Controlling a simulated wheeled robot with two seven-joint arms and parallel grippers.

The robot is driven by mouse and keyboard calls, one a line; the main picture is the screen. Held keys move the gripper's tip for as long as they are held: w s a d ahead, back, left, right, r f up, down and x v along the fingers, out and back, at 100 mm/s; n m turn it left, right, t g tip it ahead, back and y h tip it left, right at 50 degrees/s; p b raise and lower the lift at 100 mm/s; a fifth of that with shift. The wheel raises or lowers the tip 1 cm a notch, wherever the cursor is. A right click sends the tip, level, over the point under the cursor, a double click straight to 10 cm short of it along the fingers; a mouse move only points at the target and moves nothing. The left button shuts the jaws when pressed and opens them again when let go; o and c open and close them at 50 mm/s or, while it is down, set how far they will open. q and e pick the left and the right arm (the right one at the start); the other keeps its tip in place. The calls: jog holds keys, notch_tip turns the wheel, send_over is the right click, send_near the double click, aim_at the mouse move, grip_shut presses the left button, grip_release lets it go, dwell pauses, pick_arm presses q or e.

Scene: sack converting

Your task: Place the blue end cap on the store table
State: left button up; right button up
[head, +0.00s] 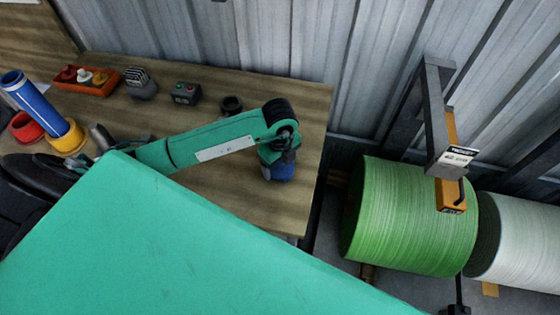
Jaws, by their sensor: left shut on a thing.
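The blue end cap (279,171) is in my left gripper (282,158), near the right end of the wooden table, which I take to be the store table (225,195). My left arm reaches in from the left over the table. The gripper points down and is shut on the cap; its wrist hides the cap's upper part and most of the fingers. I cannot tell whether the cap touches the tabletop. My right gripper is not in view.
On the table are a blue tube (40,107) with a yellow cap (70,139), a red ring (25,127), an orange tray (98,90), a button box (186,93) and a dark ring (231,105). Green (405,215) and white (520,240) rolls lie beyond the table's right edge.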

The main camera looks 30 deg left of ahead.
pick_arm(q)
jog(key=o, duration=1)
jog(key=shift+f, duration=0.1)
notch_tip(320, 180, up, 12)
jog(key=shift+r+b, duration=0.2)
jog(key=shift+b, duration=0.75)
jog(key=shift+f, duration=0.1)
